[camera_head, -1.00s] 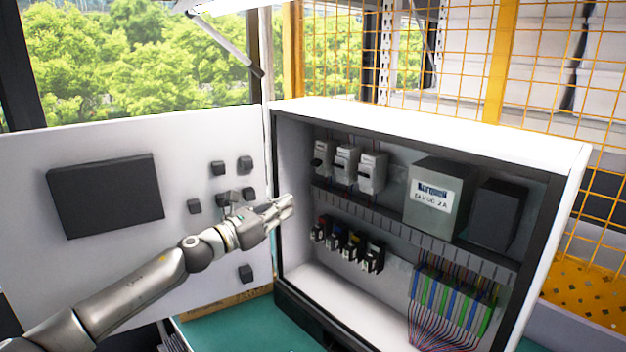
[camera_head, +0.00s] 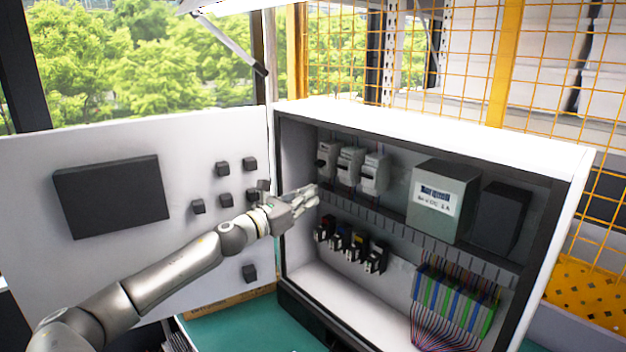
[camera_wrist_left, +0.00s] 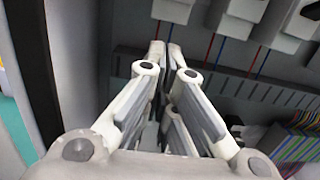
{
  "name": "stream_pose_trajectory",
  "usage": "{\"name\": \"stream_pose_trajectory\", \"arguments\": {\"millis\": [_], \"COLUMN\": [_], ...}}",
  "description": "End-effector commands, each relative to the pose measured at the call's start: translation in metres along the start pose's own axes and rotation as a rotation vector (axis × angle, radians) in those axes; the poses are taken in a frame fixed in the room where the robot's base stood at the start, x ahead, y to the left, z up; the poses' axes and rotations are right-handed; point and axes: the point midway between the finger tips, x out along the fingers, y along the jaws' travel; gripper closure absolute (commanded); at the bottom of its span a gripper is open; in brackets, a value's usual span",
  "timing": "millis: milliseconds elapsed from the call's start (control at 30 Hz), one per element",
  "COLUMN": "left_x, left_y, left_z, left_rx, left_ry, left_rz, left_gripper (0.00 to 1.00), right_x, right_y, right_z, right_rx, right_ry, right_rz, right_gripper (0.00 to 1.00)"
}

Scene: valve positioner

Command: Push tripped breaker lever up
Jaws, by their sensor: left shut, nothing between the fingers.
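Three light grey breakers, the left one (camera_head: 327,157), the middle one (camera_head: 349,165) and the right one (camera_head: 374,173), sit in a row on the upper left of the open cabinet's back panel. Their levers are small, and I cannot tell surely which one is tripped. My left gripper (camera_head: 314,190) is shut and empty, at the cabinet's open left side, below and in front of the left breaker in the picture. In the left wrist view the closed fingertips (camera_wrist_left: 166,46) point towards the underside of a breaker (camera_wrist_left: 172,10), apart from it. My right gripper is not in view.
The cabinet door (camera_head: 120,255), with a dark panel and several black knobs, stands open on the left. Several small dark relays (camera_head: 349,244) sit below the breakers. A grey power supply (camera_head: 441,195) and coloured terminals (camera_head: 452,298) are to the right. The cabinet's left wall is close to my gripper.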

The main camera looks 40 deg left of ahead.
Motion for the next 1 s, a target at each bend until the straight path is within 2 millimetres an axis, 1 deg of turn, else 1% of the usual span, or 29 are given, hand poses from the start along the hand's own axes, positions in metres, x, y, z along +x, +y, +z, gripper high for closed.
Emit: {"name": "stream_pose_trajectory", "arguments": {"millis": [33, 400, 433, 500, 700, 1000], "left_x": [0.005, 0.033, 0.034, 0.029, 0.022, 0.019], "left_y": [0.000, 0.000, 0.000, -0.001, -0.001, 0.000], "left_z": [0.003, 0.003, 0.005, 0.017, 0.033, 0.038], "left_rx": [0.000, 0.001, 0.002, 0.003, 0.001, 0.002], "left_ry": [-0.003, -0.002, -0.002, 0.002, 0.002, 0.000], "left_rz": [0.000, 0.000, 0.000, -0.001, -0.001, 0.000], "left_gripper": [1.00, 1.00, 1.00, 1.00, 1.00, 1.00], "right_x": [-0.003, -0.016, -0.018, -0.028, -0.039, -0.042], "right_y": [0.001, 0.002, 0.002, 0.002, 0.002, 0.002], "right_z": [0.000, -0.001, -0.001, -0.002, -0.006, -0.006], "right_rx": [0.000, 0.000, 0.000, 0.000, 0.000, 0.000], "right_ry": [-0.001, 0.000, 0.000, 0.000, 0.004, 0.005], "right_rz": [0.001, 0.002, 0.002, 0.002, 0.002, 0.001], "right_gripper": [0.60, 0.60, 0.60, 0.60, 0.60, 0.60]}}
